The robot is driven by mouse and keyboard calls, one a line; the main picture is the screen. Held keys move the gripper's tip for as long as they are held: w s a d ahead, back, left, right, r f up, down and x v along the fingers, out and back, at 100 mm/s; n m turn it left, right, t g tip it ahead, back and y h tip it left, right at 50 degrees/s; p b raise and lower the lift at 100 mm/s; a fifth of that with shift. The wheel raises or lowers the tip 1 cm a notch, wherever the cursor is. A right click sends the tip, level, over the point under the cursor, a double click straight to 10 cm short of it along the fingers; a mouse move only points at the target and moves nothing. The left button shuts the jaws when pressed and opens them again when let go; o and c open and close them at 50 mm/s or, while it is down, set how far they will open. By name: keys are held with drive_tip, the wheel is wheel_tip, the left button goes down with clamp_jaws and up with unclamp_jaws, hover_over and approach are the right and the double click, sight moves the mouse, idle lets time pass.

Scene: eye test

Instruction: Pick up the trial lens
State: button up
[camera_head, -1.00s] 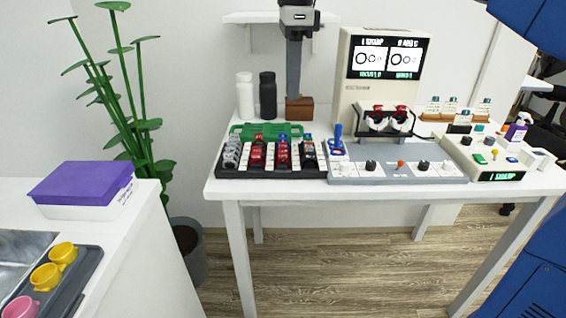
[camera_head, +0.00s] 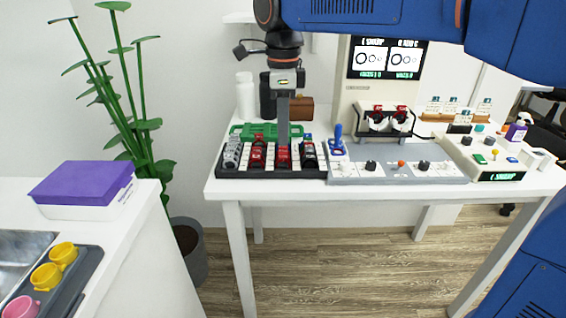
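A black tray (camera_head: 270,174) on the white table holds the trial lenses in rows. A grey row (camera_head: 231,152) is at the left, then a red-handled row (camera_head: 258,156), a second red row (camera_head: 283,159), and a dark row with some red (camera_head: 309,155) at the right. My gripper (camera_head: 283,143) points straight down over the second red row. Its grey finger hides the back part of that row. Only one finger shows clearly, so I cannot tell its opening or whether it touches a lens.
A green case (camera_head: 245,130) stands behind the tray. A grey panel with knobs (camera_head: 397,173) and a blue-handled piece (camera_head: 338,140) are close on the right. An eye-test machine (camera_head: 358,98) holds red-topped lenses (camera_head: 377,117). White (camera_head: 245,98) and black bottles stand behind.

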sight(283, 153)
drive_tip(key=shift+f, duration=2.85)
clamp_jaws()
